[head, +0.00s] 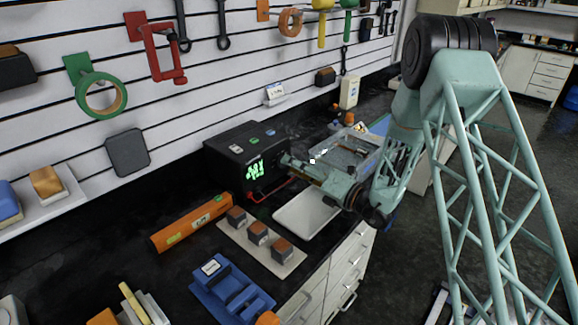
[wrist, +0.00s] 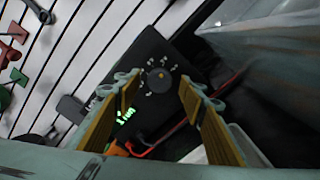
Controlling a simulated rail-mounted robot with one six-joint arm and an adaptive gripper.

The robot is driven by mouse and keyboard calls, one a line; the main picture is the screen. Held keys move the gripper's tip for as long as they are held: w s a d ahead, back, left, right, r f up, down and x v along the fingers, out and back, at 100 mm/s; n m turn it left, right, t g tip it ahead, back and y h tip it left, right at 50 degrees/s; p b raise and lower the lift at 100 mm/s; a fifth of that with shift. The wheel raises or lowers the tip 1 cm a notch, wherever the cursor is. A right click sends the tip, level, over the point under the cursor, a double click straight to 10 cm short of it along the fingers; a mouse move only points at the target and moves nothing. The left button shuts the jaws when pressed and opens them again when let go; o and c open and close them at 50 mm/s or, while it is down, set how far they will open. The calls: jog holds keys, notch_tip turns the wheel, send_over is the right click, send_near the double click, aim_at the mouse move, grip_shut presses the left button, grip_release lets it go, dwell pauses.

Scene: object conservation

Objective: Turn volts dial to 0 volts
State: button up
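The black power supply box (head: 226,147) stands at the back of the dark counter, with a lit green display (head: 254,171) on its front. In the wrist view its front face shows a round dark dial (wrist: 157,78) with an orange-yellow mark and pale markings around it. The green display (wrist: 124,116) is below and left of the dial there. My gripper (head: 288,160) is at the right part of the box front. In the wrist view my gripper (wrist: 157,92) has its fingers wide apart, one on each side of the dial, with nothing between them. Whether the fingertips touch the box I cannot tell.
Red leads (head: 270,189) run from the box front. A white tray (head: 284,214), a clear bin (head: 345,150), an orange case (head: 190,222) and a board with brown-topped blocks (head: 290,268) stand close by. A slatted tool wall (head: 190,85) rises behind the counter.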

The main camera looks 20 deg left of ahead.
jog(key=shift+x, duration=1.1)
jog(key=shift+c, duration=0.4)
jog(key=c, duration=0.8)
